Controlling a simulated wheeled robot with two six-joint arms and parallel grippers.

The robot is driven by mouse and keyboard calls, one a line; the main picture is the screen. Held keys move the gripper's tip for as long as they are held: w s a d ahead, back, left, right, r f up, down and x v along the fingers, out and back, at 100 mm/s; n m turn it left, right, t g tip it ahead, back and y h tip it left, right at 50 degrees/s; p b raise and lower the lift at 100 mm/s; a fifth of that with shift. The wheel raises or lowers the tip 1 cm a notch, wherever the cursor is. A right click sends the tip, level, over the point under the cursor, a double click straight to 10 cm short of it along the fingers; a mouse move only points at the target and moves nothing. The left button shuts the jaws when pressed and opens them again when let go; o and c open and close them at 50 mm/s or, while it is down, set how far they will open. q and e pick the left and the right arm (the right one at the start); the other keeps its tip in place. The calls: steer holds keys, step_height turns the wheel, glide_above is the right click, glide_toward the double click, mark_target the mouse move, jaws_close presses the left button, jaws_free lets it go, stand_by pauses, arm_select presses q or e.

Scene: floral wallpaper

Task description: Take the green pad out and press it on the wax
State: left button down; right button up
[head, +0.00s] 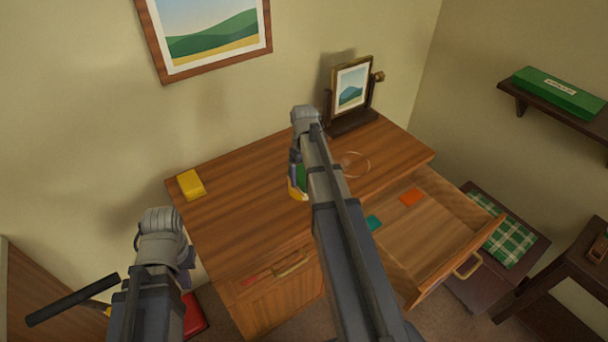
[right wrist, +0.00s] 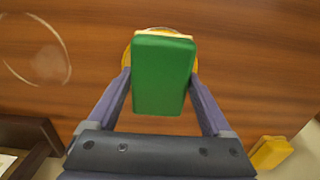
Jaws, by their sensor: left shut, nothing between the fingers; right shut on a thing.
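The green pad (right wrist: 163,78) is held between the fingers of my right gripper (right wrist: 162,92) over the desk top. In the head view only a sliver of the pad (head: 302,176) shows beside my right arm. A round yellow patch, apparently the wax (right wrist: 127,56), lies under the pad and shows at its edges; it also shows in the head view (head: 298,194). I cannot tell whether pad and wax touch. My left gripper (head: 72,300) is shut and empty at the lower left, away from the desk, its fingertips not clear.
The desk drawer (head: 445,215) is pulled open, with an orange pad (head: 412,197) and a teal pad (head: 374,223) inside. A yellow block (head: 191,185) lies at the desk's left end. A framed stand (head: 351,90) is at the back. A pale ring mark (head: 356,164) lies right of my right arm.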

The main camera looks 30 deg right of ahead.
steer(key=shift+r+p, duration=3.35)
steer(key=shift+r, duration=0.15)
steer(key=shift+f, duration=0.1)
